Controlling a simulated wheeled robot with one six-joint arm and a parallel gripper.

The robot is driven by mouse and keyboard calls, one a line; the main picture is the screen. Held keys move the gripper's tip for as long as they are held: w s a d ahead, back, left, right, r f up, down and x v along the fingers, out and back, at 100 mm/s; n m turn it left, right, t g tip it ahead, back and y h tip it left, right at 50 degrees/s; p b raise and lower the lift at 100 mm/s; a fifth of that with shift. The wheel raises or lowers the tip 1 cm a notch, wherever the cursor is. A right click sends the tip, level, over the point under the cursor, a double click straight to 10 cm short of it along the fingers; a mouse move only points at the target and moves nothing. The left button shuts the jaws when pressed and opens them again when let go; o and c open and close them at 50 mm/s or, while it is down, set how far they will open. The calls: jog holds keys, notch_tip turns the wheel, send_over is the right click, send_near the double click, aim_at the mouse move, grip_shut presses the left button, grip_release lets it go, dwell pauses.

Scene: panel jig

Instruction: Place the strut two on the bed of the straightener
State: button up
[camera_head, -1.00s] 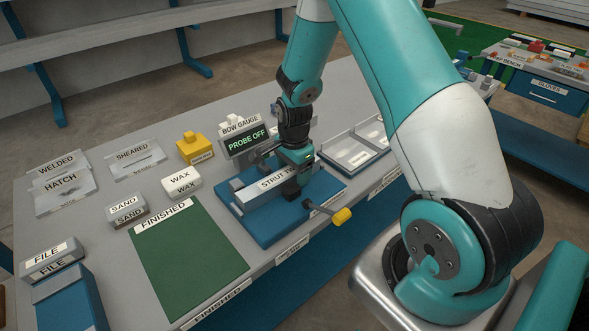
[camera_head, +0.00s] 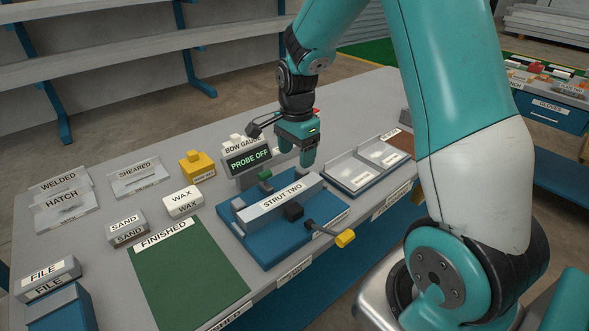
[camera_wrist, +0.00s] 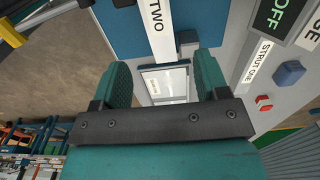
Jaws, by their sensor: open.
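Strut two (camera_head: 281,200) is a grey bar with a white label, lying across the blue bed of the straightener (camera_head: 262,249) in the head view. In the wrist view its label (camera_wrist: 159,28) shows at the top, beyond the fingertips. My gripper (camera_head: 308,162) is open and empty, above and behind the right end of the strut and apart from it. In the wrist view the two teal fingers (camera_wrist: 163,80) stand apart with nothing between them but a pale tray below. The strut's underside contact with the bed is hidden.
The bow gauge (camera_head: 248,160) reads "PROBE OFF" behind the straightener. A yellow-tipped lever (camera_head: 345,238) sticks out in front. Trays (camera_head: 352,173) lie to the right; the green finished mat (camera_head: 186,277) and a wax block (camera_head: 183,201) lie to the left.

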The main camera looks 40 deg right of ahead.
jog(key=s+a+r+n+y, duration=0.1)
jog(key=s+a+r+n, duration=0.4)
jog(key=a+n, duration=0.25)
jog(key=s+a+r+n+y, duration=0.1)
jog(key=s+a+r+n, duration=0.45)
jog(key=a, duration=0.25)
jog(key=s+a+r+n+y, duration=0.2)
jog(key=s+a+n, duration=0.4)
jog(key=s+n, duration=0.5)
jog(key=shift+s+a+r+n, duration=0.25)
jog(key=shift+s+r+n, duration=0.05)
jog(key=shift+s+r, duration=0.05)
jog(key=shift+d, duration=0.1)
